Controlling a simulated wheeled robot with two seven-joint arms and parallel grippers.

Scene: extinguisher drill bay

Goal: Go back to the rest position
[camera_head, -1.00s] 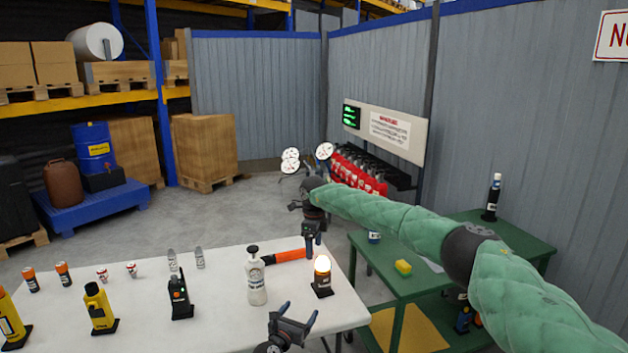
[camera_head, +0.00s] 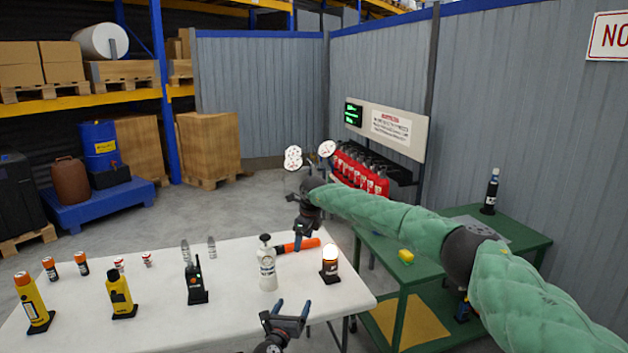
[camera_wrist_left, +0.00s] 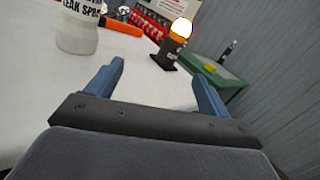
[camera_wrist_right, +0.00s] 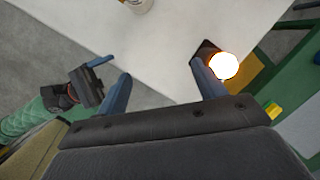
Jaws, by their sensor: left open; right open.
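My left gripper (camera_head: 286,310) is open and empty at the table's front edge in the head view. Its spread blue fingers also show in the left wrist view (camera_wrist_left: 157,75). My left gripper shows at left in that view (camera_wrist_right: 87,80).
On the table stand a white spray bottle (camera_head: 267,268), a black radio (camera_head: 195,285), yellow torches and small canisters; an orange cylinder (camera_head: 297,245) lies behind. A green bench (camera_head: 398,273) stands at right, with a yellow sponge (camera_head: 406,257). Red extinguishers (camera_head: 362,172) line the back.

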